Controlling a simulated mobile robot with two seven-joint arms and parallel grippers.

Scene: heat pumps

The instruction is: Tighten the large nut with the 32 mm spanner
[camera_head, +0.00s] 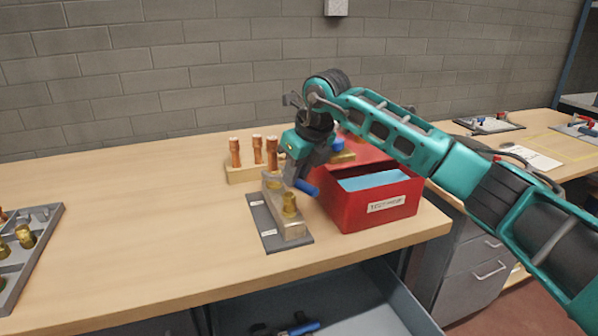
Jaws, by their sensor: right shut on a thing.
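My right gripper (296,174) comes down from the right arm over the workbench and is shut on a tool with a blue handle (307,188), which looks like the spanner. Its jaw end is hidden by the gripper, and I cannot read its size. A brass nut fitting (290,204) stands on a light block on a dark grey labelled plate (270,238), just in front of the gripper. A second part at the rear of the block is mostly hidden behind the gripper. I cannot tell whether the tool touches a nut. My left gripper is out of view.
A red box (345,212) with a blue inside stands close right of the plate. Copper fittings (257,150) stand in a wooden holder behind. A grey tray (40,240) of brass parts lies far left.

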